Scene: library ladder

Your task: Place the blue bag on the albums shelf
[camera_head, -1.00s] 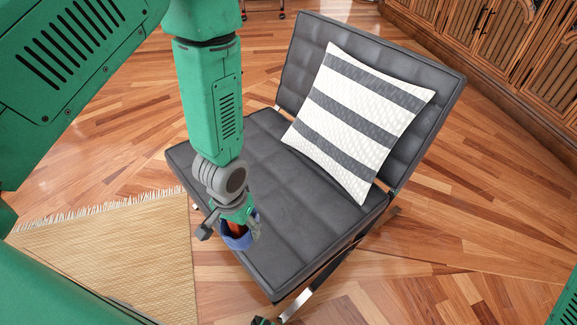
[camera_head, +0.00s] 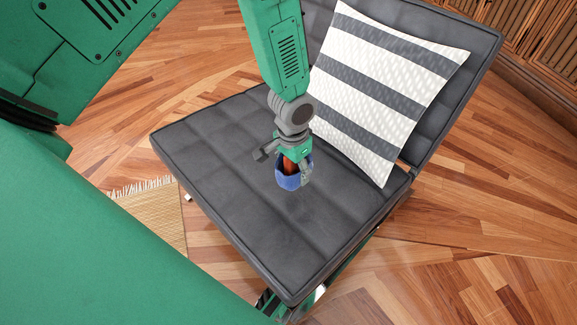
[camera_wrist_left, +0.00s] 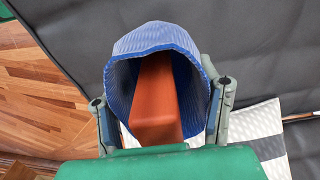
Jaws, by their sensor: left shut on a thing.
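The blue bag (camera_head: 288,180) is small, open at the top and textured. It hangs at my left gripper (camera_head: 291,168) in the head view, over the seat of a dark grey chair. In the left wrist view the bag (camera_wrist_left: 190,42) sits between the two fingers of my left gripper (camera_wrist_left: 164,105), which is shut on it. An orange-brown block (camera_wrist_left: 156,100) shows inside the bag's mouth. The tips of the fingers are partly hidden by the bag. My right gripper is not in view, and no albums shelf shows that I can identify.
The dark grey chair (camera_head: 225,165) fills the middle, with a striped cushion (camera_head: 385,85) against its backrest. A woven rug (camera_head: 155,213) lies at the left on the wooden floor (camera_head: 480,220). Wooden cabinets (camera_head: 530,40) stand at the upper right.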

